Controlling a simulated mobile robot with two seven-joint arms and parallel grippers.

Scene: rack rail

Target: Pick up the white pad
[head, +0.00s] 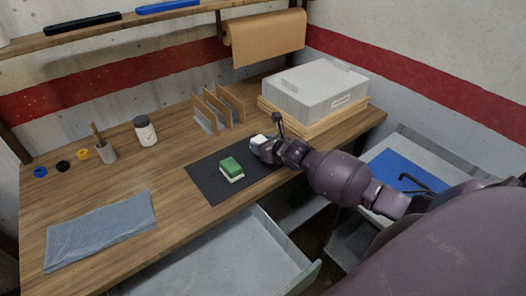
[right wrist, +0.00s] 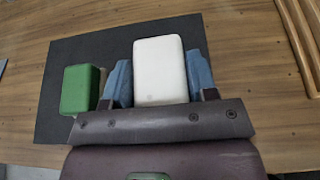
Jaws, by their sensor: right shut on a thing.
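The white pad (right wrist: 160,70) is between the two blue-tipped fingers of my right gripper (right wrist: 161,84) in the right wrist view. The right gripper is shut on it. In the head view the white pad (head: 258,140) shows small at the tip of my right gripper (head: 263,146), over the right part of the black mat (head: 205,183). I cannot tell whether the pad touches the mat. A green block with a pale lower layer (head: 231,169) sits on the mat, left of the gripper. My left gripper is not in view.
A grey box (head: 313,92) on wooden boards stands behind the right arm. A wooden divider rack (head: 218,107), a white jar (head: 145,131) and a grey cloth (head: 100,229) are on the table. A drawer (head: 215,262) stands open at the front.

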